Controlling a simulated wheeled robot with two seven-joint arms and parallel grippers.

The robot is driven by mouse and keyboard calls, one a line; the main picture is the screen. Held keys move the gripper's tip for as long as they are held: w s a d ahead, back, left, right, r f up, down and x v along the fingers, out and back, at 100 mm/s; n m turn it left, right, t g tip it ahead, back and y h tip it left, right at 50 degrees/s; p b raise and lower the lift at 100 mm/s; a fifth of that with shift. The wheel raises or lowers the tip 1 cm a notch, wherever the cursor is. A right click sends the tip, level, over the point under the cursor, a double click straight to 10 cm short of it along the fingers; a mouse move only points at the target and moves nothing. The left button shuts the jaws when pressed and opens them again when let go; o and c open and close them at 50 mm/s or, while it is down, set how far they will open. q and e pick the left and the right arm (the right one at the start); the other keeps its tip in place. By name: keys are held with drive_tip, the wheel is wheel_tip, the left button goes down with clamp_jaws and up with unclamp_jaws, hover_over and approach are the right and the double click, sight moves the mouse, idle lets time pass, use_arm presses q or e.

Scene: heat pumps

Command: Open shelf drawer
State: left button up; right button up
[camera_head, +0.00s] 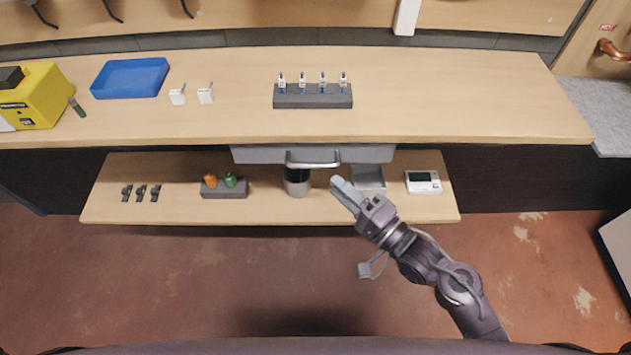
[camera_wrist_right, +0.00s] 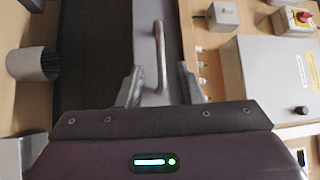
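The grey drawer (camera_head: 265,155) hangs under the front edge of the wooden workbench and looks closed. Its metal bar handle (camera_head: 313,165) sticks out from the front. My right gripper (camera_head: 340,185) is below and to the right of the handle in the head view, apart from it. In the right wrist view, the drawer front (camera_wrist_right: 148,30) and the handle (camera_wrist_right: 161,58) lie ahead of my right gripper (camera_wrist_right: 160,78). Its two fingers stand apart with nothing held, and the handle lines up with the gap between them. My left gripper is not in view.
A lower shelf (camera_head: 260,214) holds a dark cup (camera_head: 297,182), a grey bin (camera_head: 369,178) close to my right gripper, and a white meter (camera_head: 423,182). The bench top (camera_head: 450,100) carries a blue tray (camera_head: 130,78) and a grey rack (camera_head: 313,96). The floor in front is clear.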

sight(315, 164)
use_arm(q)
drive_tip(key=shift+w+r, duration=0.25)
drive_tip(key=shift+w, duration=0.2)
use_arm(e)
drive_tip(key=shift+x, duration=3.9)
drive_tip(key=shift+d+r, duration=0.1)
clamp_jaws()
